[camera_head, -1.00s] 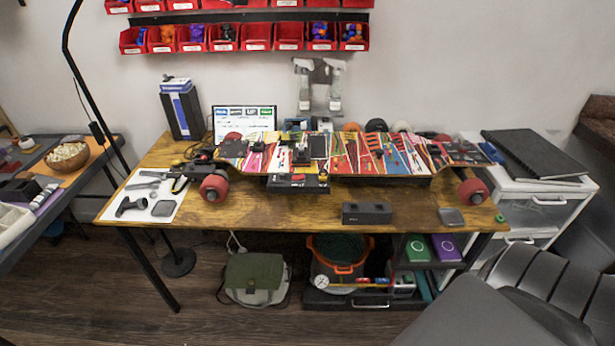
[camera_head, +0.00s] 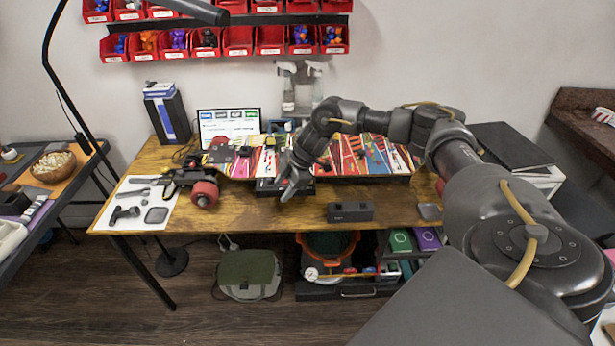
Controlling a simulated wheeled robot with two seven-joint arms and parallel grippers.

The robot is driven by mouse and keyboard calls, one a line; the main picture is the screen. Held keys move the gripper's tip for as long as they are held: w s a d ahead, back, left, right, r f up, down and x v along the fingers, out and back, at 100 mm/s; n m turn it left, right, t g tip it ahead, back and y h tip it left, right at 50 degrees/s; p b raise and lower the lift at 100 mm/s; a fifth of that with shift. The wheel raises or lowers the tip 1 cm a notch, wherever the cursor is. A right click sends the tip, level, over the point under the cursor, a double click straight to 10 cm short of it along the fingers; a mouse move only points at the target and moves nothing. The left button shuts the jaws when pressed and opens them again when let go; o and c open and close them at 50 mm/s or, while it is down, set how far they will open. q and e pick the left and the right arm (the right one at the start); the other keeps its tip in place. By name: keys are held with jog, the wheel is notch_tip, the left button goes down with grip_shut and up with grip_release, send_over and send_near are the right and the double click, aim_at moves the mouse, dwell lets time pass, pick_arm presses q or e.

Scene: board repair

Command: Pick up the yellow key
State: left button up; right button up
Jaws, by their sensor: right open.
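I cannot make out a yellow key for certain in the head view. The colourful skateboard (camera_head: 374,160) lies on the wooden table, its middle partly hidden behind my right arm. My right gripper (camera_head: 289,190) is open and points down over the front edge of the board, at the small black block (camera_head: 266,187) in front of it. Whether it touches anything there is not clear. My left gripper is not in view.
The wooden table (camera_head: 250,219) has bare room in front. A white mat (camera_head: 128,222) with tools lies left, near a red wheel (camera_head: 204,193). A black box (camera_head: 350,212) sits at the front edge. A screen (camera_head: 228,124) and spray bottles stand behind; red bins hang above.

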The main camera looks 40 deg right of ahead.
jog(key=s+d+r+m+g, duration=0.1)
jog(key=s+d+r+m, duration=0.1)
jog(key=d+r, duration=0.4)
jog(key=s+d+r+m, duration=0.1)
jog(key=d+r+m, duration=0.15)
jog(key=d, duration=0.55)
jog(key=p+x, duration=0.1)
jog(key=x, duration=0.2)
jog(key=p+x, duration=0.1)
jog(key=x, duration=0.3)
jog(key=p+x, duration=0.1)
jog(key=x, duration=0.2)
jog(key=shift+w+f, duration=0.2)
jog(key=shift+w, duration=0.15)
grip_shut()
jog(key=shift+r, duration=0.1)
